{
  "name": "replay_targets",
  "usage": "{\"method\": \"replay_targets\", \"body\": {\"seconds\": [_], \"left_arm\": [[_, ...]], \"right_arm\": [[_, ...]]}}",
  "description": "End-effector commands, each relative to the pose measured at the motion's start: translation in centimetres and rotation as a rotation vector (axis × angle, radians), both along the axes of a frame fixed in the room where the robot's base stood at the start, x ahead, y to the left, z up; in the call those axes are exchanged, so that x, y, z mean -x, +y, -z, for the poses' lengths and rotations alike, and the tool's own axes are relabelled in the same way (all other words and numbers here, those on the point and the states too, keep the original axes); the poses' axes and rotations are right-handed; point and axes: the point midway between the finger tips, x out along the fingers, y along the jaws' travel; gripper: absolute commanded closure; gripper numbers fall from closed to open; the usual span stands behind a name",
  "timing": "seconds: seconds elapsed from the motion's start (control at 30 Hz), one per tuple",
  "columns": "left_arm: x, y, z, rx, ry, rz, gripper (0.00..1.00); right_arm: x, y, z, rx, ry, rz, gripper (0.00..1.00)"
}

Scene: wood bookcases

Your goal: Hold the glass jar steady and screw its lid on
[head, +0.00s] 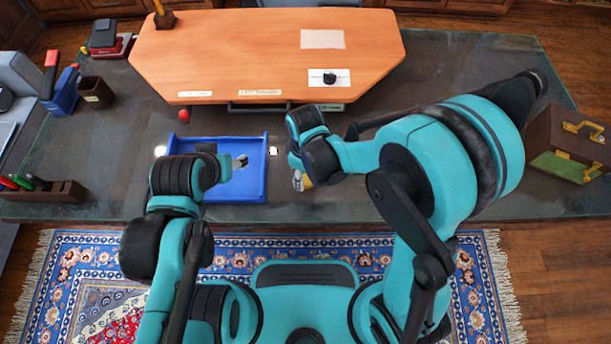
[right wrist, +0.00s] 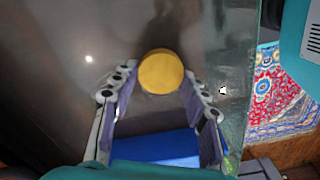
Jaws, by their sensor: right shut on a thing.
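A round yellow lid (right wrist: 161,72) shows between the fingertips of my right gripper (right wrist: 160,75) in the right wrist view. The gripper is shut on it. In the head view my right gripper (head: 299,182) points down over the desk, right of the blue tray, with a sliver of the yellow lid (head: 308,183) beside it. My left gripper (head: 222,168) is over the blue tray (head: 236,194); its fingers are hidden by its wrist. A small grey and dark shape (head: 241,160) shows in the tray, too small to identify. I cannot make out the glass jar clearly.
A raised orange wooden board (head: 240,50) fills the back of the desk. A small red ball (head: 184,115) lies behind the tray. A brown case (head: 560,140) stands at the far right, a pen holder (head: 60,192) at the left. The dark desktop (head: 100,140) left of the tray is clear.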

Motion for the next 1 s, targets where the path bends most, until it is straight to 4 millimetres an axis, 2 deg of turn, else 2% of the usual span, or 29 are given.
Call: {"method": "replay_targets", "body": {"seconds": [0.17,0.37,0.7,0.83,1.0], "left_arm": [[0.0,0.0,-0.8,0.000,0.000,0.000,0.46],[0.0,0.0,-2.7,0.000,0.000,0.000,0.46],[0.0,0.0,-5.5,0.000,0.000,0.000,0.46],[0.0,0.0,-6.2,0.000,0.000,0.000,0.46],[0.0,0.0,-6.6,0.000,0.000,0.000,0.46]], "right_arm": [[0.0,0.0,-1.3,0.000,0.000,0.000,0.80],[0.1,-0.1,-4.8,0.001,0.000,0.001,0.80],[4.2,-6.9,-9.1,0.000,0.000,0.005,0.80],[5.2,-8.6,-10.2,0.000,0.000,0.004,0.80],[5.9,-9.8,-10.9,0.000,0.000,0.002,0.80]]}}
